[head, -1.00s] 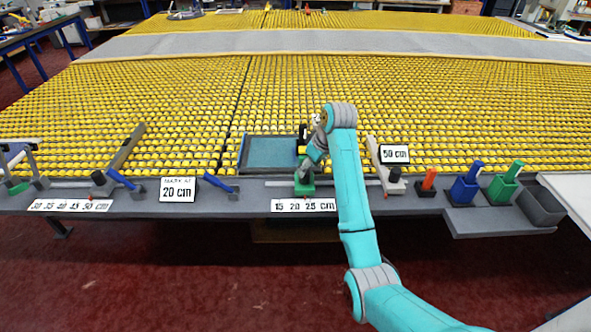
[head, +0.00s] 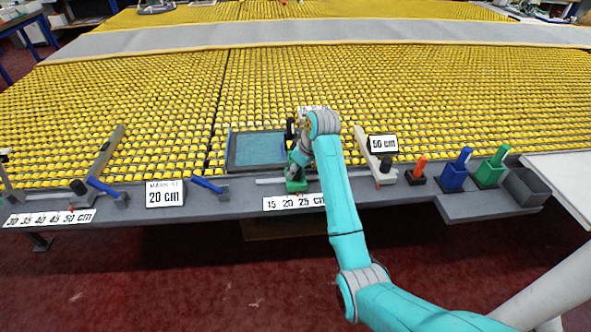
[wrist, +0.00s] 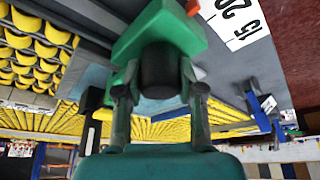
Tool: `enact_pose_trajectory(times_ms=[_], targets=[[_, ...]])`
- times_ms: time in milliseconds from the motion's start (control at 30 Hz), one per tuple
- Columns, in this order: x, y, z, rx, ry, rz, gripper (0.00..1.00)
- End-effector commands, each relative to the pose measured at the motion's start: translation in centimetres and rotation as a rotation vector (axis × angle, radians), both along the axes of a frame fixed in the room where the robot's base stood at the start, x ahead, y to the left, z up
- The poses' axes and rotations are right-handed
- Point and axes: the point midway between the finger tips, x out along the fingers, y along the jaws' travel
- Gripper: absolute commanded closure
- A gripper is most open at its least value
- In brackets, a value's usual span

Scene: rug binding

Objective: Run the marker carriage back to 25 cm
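The marker carriage (head: 296,186) is a green block on the short rail behind the 15 20 25 cm scale (head: 295,202). In the wrist view the green carriage (wrist: 198,38) has a black knob (wrist: 160,68) and an orange pointer (wrist: 192,7). My gripper (wrist: 160,85) has one finger on each side of the knob, both pads close against it, and appears shut on it. In the head view my gripper (head: 296,172) reaches the carriage from above and partly hides it. The pointer's exact reading is not clear; the 25 is outside the wrist view.
A blue-grey tray (head: 257,149) lies behind the rail.

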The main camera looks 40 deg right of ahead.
Motion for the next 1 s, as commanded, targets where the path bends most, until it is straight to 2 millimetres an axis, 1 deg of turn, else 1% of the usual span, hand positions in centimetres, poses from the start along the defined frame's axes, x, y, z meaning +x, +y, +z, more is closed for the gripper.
enact_pose_trajectory(times_ms=[167, 433, 700, 733, 767, 800, 1000], targets=[[0.0, -0.1, 0.0, 0.0, 0.0, 0.0, 1.0], [-1.2, -1.7, -0.1, 0.001, 0.0, -0.003, 1.0], [-1.3, -1.9, -0.1, -0.001, 0.003, -0.004, 1.0], [-1.3, -2.0, -0.1, -0.001, 0.004, -0.004, 0.55], [-1.3, -2.0, -0.1, -0.002, 0.004, -0.004, 0.47], [-1.3, -1.9, -0.1, -0.001, 0.003, -0.004, 0.37], [-1.2, -1.8, 0.0, -0.001, 0.002, -0.001, 0.37]])
